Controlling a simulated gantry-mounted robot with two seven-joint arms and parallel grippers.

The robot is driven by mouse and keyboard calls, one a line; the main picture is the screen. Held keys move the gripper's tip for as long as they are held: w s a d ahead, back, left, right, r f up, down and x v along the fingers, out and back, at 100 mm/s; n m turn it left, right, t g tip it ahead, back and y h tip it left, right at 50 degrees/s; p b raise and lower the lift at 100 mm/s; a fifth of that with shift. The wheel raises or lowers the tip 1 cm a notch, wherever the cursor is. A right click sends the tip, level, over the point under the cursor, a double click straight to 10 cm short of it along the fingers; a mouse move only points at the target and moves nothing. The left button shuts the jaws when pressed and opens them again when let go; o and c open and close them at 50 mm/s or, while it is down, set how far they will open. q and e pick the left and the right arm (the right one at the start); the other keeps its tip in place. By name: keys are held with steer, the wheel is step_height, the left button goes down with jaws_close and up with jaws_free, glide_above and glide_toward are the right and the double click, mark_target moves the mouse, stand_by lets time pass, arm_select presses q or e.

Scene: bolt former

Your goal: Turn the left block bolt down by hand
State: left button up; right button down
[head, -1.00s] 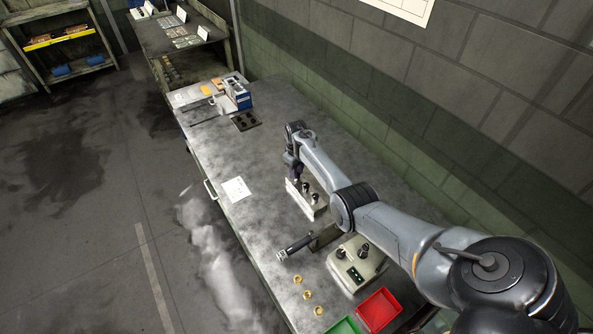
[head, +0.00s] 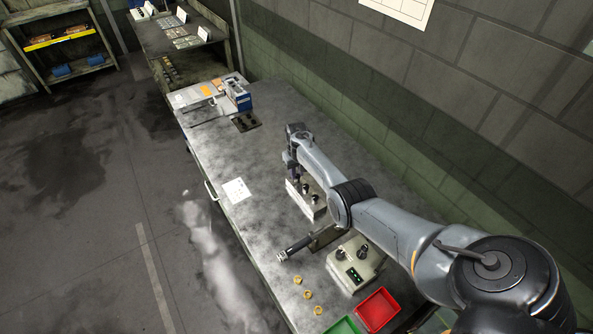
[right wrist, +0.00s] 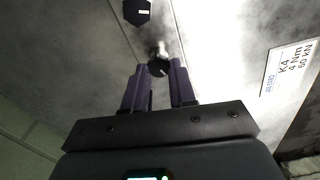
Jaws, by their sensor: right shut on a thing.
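The pale metal block (head: 318,213) stands on the bench, partly behind my right arm in the head view. Two dark bolts (head: 310,194) show on its top. My right gripper (head: 293,178) points down at the block's left end. In the right wrist view its purple fingers (right wrist: 160,85) are shut on a dark hex-headed bolt (right wrist: 158,67) at their tips. A pale shank shows beside the head. Another dark bolt head (right wrist: 136,12) stands apart at the top. My left gripper is not in view.
A control box (head: 352,268) with knobs stands nearer on the bench. A dark-handled tool (head: 296,247), several brass rings (head: 308,295), a red tray (head: 379,309) and a green tray (head: 343,327) lie near it. A white sheet (head: 236,190) lies left of the block.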

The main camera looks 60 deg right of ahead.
steer(key=m, duration=0.3)
steer(key=shift+m, duration=0.4)
steer(key=m, duration=0.4)
steer(key=shift+s+m, duration=0.1)
steer(key=shift+m, duration=0.2)
steer(key=m, duration=0.3)
steer(key=shift+m, duration=0.3)
steer(key=m+b, duration=0.1)
steer(key=m, duration=0.2)
steer(key=shift+m, duration=0.3)
steer(key=m+b, duration=0.1)
steer(key=m, duration=0.2)
steer(key=shift+s+m+b, duration=0.1)
steer(key=shift+m+b, duration=0.2)
steer(key=m+b, duration=0.1)
steer(key=m, duration=0.2)
steer(key=shift+m+b, duration=0.3)
steer(key=shift+b, duration=0.05)
steer(key=m+b, duration=0.2)
steer(key=m, duration=0.2)
steer(key=shift+s+a, duration=0.1)
steer(key=shift+r+m+b, duration=0.1)
steer(key=shift+m+b, duration=0.75)
steer(key=shift+m, duration=0.35)
